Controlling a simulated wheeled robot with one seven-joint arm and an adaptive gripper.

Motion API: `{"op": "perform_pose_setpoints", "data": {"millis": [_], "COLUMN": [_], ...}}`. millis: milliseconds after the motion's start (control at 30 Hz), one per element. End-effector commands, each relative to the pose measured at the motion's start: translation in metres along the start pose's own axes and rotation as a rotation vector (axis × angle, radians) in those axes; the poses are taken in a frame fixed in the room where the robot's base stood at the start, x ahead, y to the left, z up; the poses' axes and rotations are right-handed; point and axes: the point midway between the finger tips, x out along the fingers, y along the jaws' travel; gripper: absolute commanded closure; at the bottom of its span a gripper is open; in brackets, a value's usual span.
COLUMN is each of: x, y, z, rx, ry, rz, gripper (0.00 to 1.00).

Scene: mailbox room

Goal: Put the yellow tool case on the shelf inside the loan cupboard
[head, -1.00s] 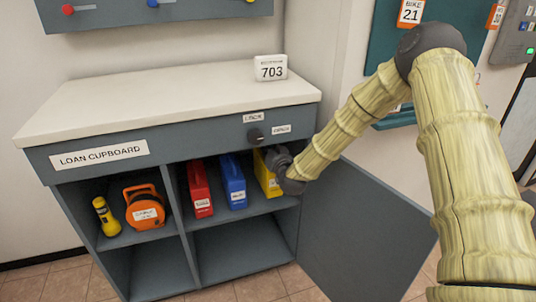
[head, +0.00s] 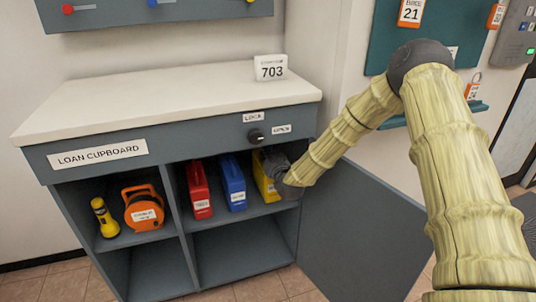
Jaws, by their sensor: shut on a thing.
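The yellow tool case (head: 265,180) is in the upper right compartment of the loan cupboard (head: 100,154), at the right end of the shelf (head: 215,214). It stands upright to the right of the blue case. My gripper (head: 278,172) reaches in from the right and is shut on the yellow case. Its fingers are mostly hidden against the case. I cannot tell whether the underside of the case touches the shelf.
A red case (head: 199,190) and a blue case (head: 234,182) stand on the same shelf. A flashlight (head: 104,217) and an orange reel (head: 143,209) are in the left compartment. The cupboard door (head: 365,230) hangs open at right. The lower compartments are empty.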

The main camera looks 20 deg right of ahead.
Motion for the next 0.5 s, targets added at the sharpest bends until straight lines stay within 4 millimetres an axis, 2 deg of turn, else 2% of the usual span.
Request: {"op": "perform_pose_setpoints", "data": {"millis": [133, 200, 267, 500], "x": [0.0007, 0.0000, 0.0000, -0.0070], "y": [-0.0005, 0.0003, 0.0004, -0.0001], "z": [-0.0007, 0.0010, 0.0010, -0.0010], "rx": [0.000, 0.000, 0.000, 0.000], "ry": [0.003, 0.000, 0.000, -0.001], "rz": [-0.001, 0.000, 0.000, 0.000], "gripper": [1.00, 0.82, 0.73, 0.73]}}
